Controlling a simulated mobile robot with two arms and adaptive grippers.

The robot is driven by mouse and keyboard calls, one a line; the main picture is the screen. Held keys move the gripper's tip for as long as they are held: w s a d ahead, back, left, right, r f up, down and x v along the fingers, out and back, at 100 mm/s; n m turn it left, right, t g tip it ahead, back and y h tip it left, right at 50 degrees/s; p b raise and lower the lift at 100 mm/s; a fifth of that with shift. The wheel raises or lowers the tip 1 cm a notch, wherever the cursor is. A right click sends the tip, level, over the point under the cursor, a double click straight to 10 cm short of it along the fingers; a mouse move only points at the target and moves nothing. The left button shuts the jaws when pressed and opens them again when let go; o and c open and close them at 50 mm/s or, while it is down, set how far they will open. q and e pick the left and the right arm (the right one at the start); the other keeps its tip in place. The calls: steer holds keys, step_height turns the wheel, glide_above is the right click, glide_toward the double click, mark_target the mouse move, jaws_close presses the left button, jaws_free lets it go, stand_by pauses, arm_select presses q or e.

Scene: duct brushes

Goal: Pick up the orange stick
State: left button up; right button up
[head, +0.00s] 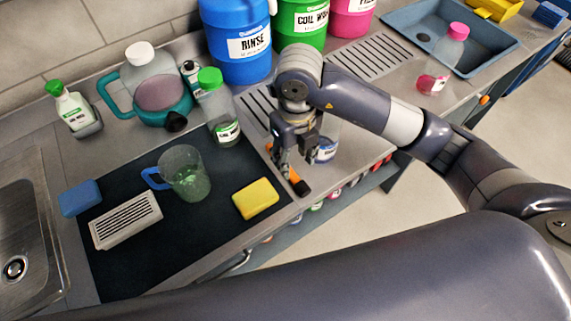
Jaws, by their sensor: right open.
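An orange stick (295,176) with a black end lies on the grey counter near its front edge, just right of the dark mat. Only part of it shows; the rest is hidden by my right gripper. My right gripper (288,160) is open and points down over the stick, with its fingers close to it. I cannot tell whether the fingers touch the stick. My left gripper is not in view.
A bottle with a blue label (326,149) stands close behind the right gripper. A yellow sponge (256,199), a measuring jug (187,174) and a white vent grille (126,219) are on the mat (205,232). A green-capped bottle (219,110) stands behind.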

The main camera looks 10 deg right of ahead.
mark_target(292, 174)
steer(key=shift+w+f, duration=0.15)
steer(key=shift+f, duration=0.8)
steer(key=shift+w+f+p, duration=0.1)
steer(key=shift+f+p, duration=0.2)
step_height(292, 174, down, 4)
steer(key=shift+r+p, duration=0.25)
steer(key=shift+p, duration=0.5)
steer(key=shift+w+f, duration=0.15)
steer(key=shift+f, duration=0.5)
jaws_close()
